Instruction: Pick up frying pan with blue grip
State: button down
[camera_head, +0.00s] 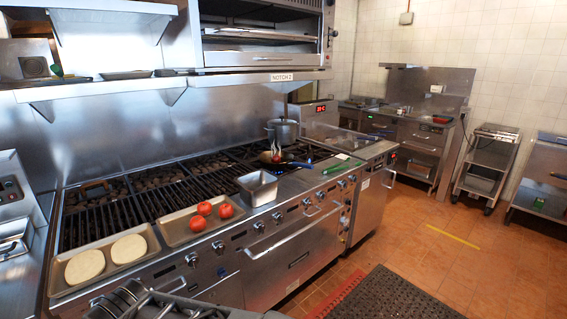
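The dark frying pan (272,160) sits on the range near its right part, beyond the metal container. Its blue grip (299,164) points right, toward the front edge of the range. Small orange-red contents or flame show at the pan, too small to tell which. Dark and grey parts of my arm show at the bottom edge, well short of the pan. I cannot make out my gripper's fingers in this view. Nothing is seen touching the pan.
A metal container (258,188) stands just in front of the pan. Trays with tomatoes (204,208) and pale round patties (129,249) lie on the left front. A pot (284,131) stands behind the pan. A dark mat (410,297) lies on the floor; open tiles are at right.

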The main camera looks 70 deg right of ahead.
aim_at(286, 158)
jog(key=z, duration=2.1)
